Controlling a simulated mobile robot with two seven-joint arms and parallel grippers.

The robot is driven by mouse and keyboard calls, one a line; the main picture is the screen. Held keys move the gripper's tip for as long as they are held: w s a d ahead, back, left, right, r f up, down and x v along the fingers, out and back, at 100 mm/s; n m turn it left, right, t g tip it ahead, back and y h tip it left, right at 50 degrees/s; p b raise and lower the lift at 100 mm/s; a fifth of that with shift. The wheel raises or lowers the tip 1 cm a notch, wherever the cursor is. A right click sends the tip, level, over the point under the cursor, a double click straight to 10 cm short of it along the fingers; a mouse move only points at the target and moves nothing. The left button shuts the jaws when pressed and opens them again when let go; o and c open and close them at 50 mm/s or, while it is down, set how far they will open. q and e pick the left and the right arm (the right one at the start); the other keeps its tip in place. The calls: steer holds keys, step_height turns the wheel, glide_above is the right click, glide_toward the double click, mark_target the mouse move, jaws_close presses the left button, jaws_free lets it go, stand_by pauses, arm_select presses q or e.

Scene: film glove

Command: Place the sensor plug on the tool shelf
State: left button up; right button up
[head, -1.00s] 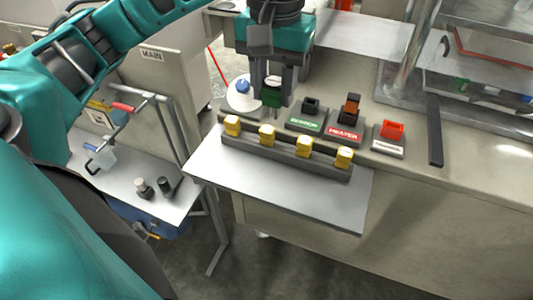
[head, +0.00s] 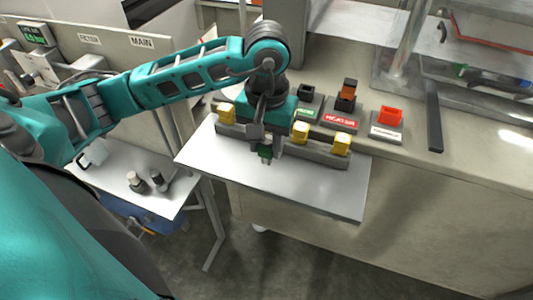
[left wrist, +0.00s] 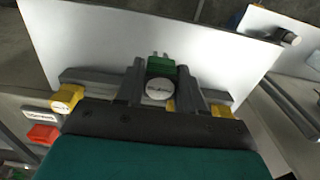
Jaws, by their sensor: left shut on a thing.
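The sensor plug, green with a white round cap, is in my left gripper (head: 264,142). Its green body (head: 265,153) shows low between the fingers in the head view. In the left wrist view, the two fingers are shut on the plug (left wrist: 160,68), with its prongs pointing away. A pale flat shelf (head: 290,190), which I take for the tool shelf, juts from the bench front. The plug is over its rear part, just in front of the grey rack; I cannot tell whether it touches. The green-labelled sensor socket (head: 306,95) stands behind, partly hidden by my arm. My right gripper is not in view.
A grey rack (head: 325,157) with yellow blocks (head: 342,143) runs along the shelf's rear. Behind it stand a red-labelled heater socket (head: 342,112) and a socket with a red-orange top (head: 389,117). The shelf's front and right are clear. A side table (head: 150,200) stands left.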

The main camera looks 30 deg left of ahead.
mark_target(267, 156)
arm_select(q)
steer(key=shift+f, duration=1.9)
steer(key=shift+f+b, duration=0.2)
steer(key=shift+b, duration=0.1)
steer(key=o, duration=1.1)
steer(key=shift+c, duration=0.2)
step_height(267, 156, up, 12)
steer(key=shift+r+p, duration=0.25)
steer(key=shift+p, duration=0.15)
